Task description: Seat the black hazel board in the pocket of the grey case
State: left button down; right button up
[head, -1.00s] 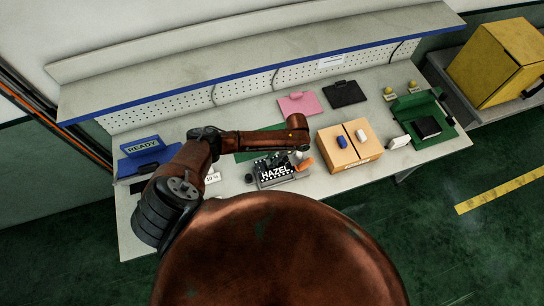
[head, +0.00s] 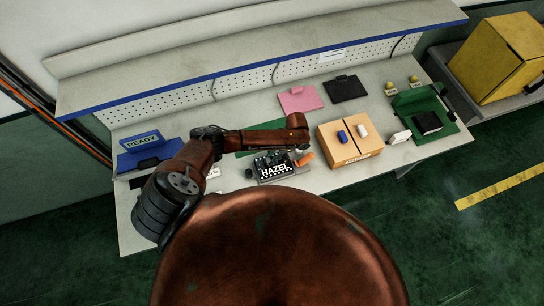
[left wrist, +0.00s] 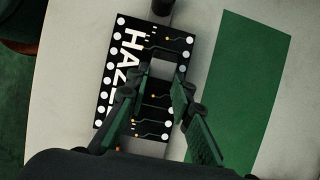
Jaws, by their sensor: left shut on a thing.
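The black hazel board (head: 272,168) is at the front middle of the bench, with white HAZEL lettering and white dots. In the left wrist view the board (left wrist: 116,75) lies under my left gripper (left wrist: 164,85). The fingers are shut on the grey block on the board's face. In the head view my left gripper (head: 299,148) is partly hidden by its arm. A grey edge, perhaps of the grey case (head: 290,177), shows along the board's near side. The pocket is hidden, and I cannot tell whether the board is fully down in it. My right gripper is out of view.
A green mat (left wrist: 237,90) lies beside the board. A blue READY stand (head: 147,155) is at left. Pink (head: 299,99) and black (head: 345,89) plates lie behind.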

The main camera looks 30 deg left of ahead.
pick_arm(q)
jog(key=shift+f+b, duration=0.55)
jog(key=shift+f, duration=0.85)
jog(key=shift+f, duration=0.75)
dwell(0.9)
dwell(1.1)
jog(key=c, duration=1.6)
grip_release()
jog(key=v, duration=1.2)
jog(key=shift+s, duration=0.1)
